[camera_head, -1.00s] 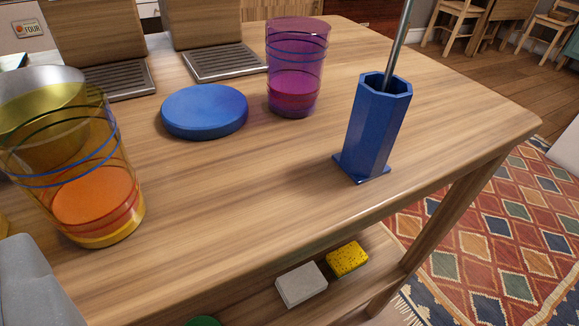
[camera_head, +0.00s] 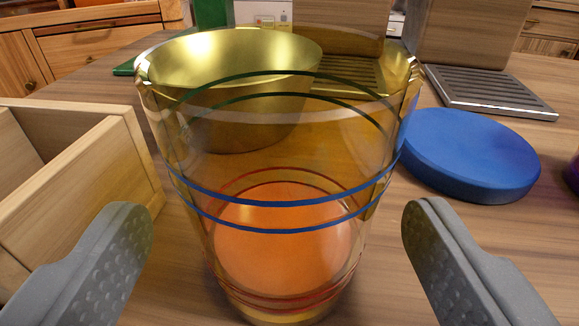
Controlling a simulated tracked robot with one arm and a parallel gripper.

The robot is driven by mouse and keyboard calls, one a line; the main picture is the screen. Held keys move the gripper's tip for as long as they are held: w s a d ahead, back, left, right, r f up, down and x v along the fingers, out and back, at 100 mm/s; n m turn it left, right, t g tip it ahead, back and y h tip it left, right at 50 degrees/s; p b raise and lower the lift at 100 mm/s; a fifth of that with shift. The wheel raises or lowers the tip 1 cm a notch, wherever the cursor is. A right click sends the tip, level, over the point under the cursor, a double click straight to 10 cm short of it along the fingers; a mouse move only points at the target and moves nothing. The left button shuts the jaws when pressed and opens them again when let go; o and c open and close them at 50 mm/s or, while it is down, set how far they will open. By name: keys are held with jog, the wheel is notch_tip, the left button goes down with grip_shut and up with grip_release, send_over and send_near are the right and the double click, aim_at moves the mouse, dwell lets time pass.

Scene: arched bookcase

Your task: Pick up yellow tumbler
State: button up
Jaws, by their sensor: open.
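The yellow tumbler (camera_head: 285,225) stands upright in the middle of the view, close in front of me. It is clear yellow glass with green, blue and red rings, and an orange shape shows low in it. My gripper (camera_head: 278,245) is open, with one grey finger to the left of the tumbler and the other to the right. Both fingers look apart from the glass. The tumbler's lower front edge is near the bottom of the picture.
A gold metal bowl (camera_head: 230,62) shows behind and through the tumbler. A wooden box (camera_head: 75,185) stands close on the left. A blue disc (camera_head: 470,155) lies on the wooden table at right, with a slatted tray (camera_head: 490,92) behind it.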

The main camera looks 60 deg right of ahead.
jog(key=x, duration=0.2)
jog(key=b+x, duration=0.1)
jog(key=x, duration=0.2)
jog(key=shift+s+d+f, duration=0.1)
jog(key=shift+s+f, duration=0.05)
jog(key=shift+s, duration=0.15)
jog(key=shift+f, duration=0.1)
jog(key=c, duration=1.2)
